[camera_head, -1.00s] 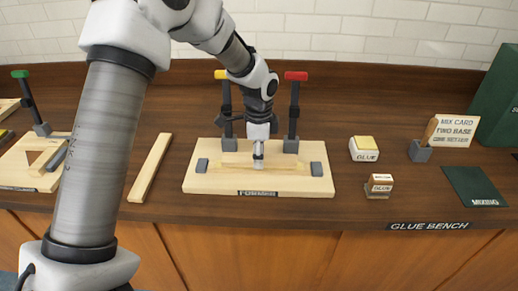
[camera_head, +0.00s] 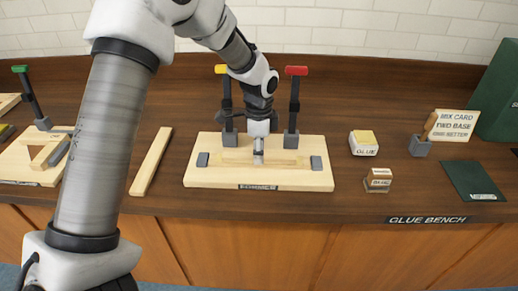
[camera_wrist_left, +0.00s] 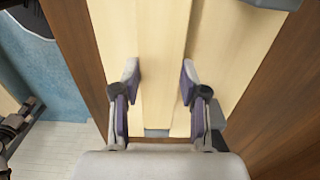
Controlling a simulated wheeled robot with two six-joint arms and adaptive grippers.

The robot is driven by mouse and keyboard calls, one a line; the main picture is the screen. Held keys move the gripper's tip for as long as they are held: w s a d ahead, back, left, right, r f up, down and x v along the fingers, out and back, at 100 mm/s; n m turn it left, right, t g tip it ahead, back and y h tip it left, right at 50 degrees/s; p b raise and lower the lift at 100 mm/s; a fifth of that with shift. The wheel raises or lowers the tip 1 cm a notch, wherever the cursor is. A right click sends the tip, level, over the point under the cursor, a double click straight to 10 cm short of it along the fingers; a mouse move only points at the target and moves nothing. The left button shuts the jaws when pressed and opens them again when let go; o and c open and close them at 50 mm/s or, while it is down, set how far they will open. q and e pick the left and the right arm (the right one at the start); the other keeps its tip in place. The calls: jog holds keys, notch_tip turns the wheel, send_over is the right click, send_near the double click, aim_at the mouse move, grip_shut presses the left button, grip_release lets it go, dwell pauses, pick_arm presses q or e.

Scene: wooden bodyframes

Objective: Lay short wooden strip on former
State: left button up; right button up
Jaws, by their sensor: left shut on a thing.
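The former (camera_head: 290,182) is a pale wooden board near the bench's front edge, with small grey blocks at its left and right. My left gripper (camera_head: 258,158) reaches down over the middle of it, shut on the short wooden strip (camera_head: 287,164). In the left wrist view, the strip (camera_wrist_left: 160,75) runs between the two fingers (camera_wrist_left: 160,85), with pale wood of the former on both sides. The strip runs along the board between the grey blocks; I cannot tell whether it rests on the board. My right gripper is not in view.
Two clamps with yellow (camera_head: 221,69) and red (camera_head: 296,71) handles stand at the former's back. A longer wooden strip (camera_head: 151,161) lies to its left. Glue blocks (camera_head: 363,143), a mix card (camera_head: 455,125) and a dark green mat (camera_head: 472,181) are at right.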

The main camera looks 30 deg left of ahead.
pick_arm(q)
jog(key=shift+f+p, duration=0.2)
jog(key=shift+p, duration=0.1)
dwell(0.6)
jog(key=o, duration=1.3)
jog(key=shift+c, duration=0.2)
jog(key=shift+r, duration=0.1)
notch_tip(320, 180, up, 12)
